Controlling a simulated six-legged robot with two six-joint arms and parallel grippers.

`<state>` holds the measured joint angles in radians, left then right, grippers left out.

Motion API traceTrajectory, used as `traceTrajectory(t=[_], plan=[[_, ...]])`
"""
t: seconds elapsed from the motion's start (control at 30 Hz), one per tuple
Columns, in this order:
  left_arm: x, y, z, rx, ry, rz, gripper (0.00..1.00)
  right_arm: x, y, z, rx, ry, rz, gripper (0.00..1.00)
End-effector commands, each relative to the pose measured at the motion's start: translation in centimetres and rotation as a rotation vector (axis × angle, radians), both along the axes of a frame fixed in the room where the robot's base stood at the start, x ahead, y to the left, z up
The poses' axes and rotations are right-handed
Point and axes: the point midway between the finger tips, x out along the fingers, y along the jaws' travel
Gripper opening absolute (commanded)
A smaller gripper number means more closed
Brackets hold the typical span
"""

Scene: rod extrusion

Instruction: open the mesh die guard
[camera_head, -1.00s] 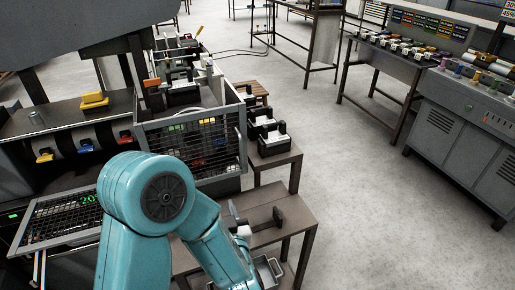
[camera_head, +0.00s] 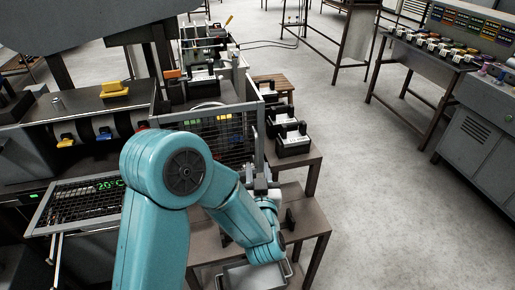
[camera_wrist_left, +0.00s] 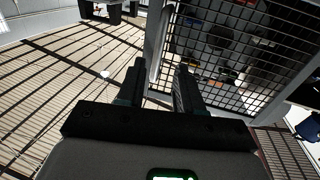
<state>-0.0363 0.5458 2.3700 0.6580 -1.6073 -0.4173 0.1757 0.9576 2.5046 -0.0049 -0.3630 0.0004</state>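The mesh die guard (camera_head: 236,135) is an upright grey-framed panel of dark wire mesh at the front of the machine, left of centre in the head view. It looks closed. My arm hides its lower left part. My left gripper (camera_head: 262,186) is at the guard's lower right edge. In the left wrist view the guard (camera_wrist_left: 240,55) fills the upper right. There the left gripper (camera_wrist_left: 160,68) is open, its two fingers apart, with the guard's grey edge and bar handle (camera_wrist_left: 154,72) between and just beyond the tips. I cannot tell whether they touch. My right gripper is not in view.
A small brown table (camera_head: 305,215) stands below my gripper, with a metal tray (camera_head: 252,275) under my arm. Several black holders (camera_head: 292,140) stand on a table right of the guard. A flat mesh panel (camera_head: 80,203) lies at left.

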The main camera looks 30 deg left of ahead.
Motion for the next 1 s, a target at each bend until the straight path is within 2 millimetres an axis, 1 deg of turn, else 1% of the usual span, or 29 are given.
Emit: traceTrajectory(t=[0.03,0.1,0.2,0.33,0.5,0.77,0.87,0.9,1.0], plan=[[1.0,0.9,0.2,-0.002,-0.001,0.006,0.36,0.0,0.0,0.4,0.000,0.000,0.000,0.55],[2.4,1.9,0.2,-0.001,-0.001,0.004,0.36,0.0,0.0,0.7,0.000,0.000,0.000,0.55],[4.1,3.1,0.2,0.000,-0.001,0.002,0.36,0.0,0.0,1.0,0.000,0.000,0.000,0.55],[5.7,4.1,0.1,0.000,-0.001,-0.001,0.36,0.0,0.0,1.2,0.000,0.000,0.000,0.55],[6.7,4.8,0.0,-0.001,0.001,-0.002,0.36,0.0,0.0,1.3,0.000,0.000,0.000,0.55],[6.8,4.9,0.0,0.000,0.000,-0.002,0.36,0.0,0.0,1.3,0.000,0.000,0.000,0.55],[6.8,4.9,0.0,0.000,0.000,-0.002,0.06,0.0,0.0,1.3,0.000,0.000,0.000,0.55],[6.8,4.9,0.0,0.000,0.000,-0.002,0.00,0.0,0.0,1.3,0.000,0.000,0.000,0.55],[6.8,4.9,0.0,-0.001,-0.001,-0.002,0.00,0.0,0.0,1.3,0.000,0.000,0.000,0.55]])
